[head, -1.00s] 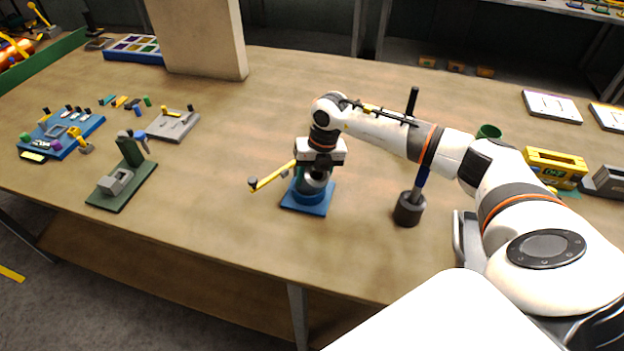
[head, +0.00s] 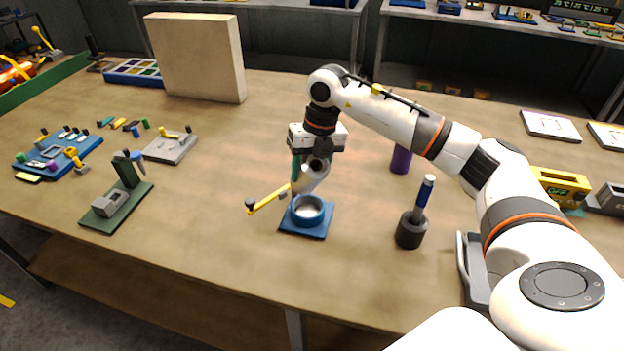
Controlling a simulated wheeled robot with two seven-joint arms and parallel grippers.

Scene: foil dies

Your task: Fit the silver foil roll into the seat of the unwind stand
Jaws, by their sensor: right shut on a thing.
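The silver foil roll (head: 312,180) is held tilted in my right gripper (head: 309,160), which is shut on it and points down. The unwind stand (head: 322,222) is a blue square base with a round ring seat (head: 308,210) and a yellow arm (head: 270,199) ending in a dark knob at left. The roll is above the ring, its lower end near the rim at the back; I cannot tell whether they touch. The ring's pale inside shows and looks empty. My fingers partly hide the roll's top. My left gripper is out of view.
A dark round holder with a blue-handled tool (head: 410,232) stands right of the stand. A purple cylinder (head: 400,160) is behind my right arm. A green fixture (head: 118,207) and small parts lie left. A beige block (head: 195,58) stands at the back.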

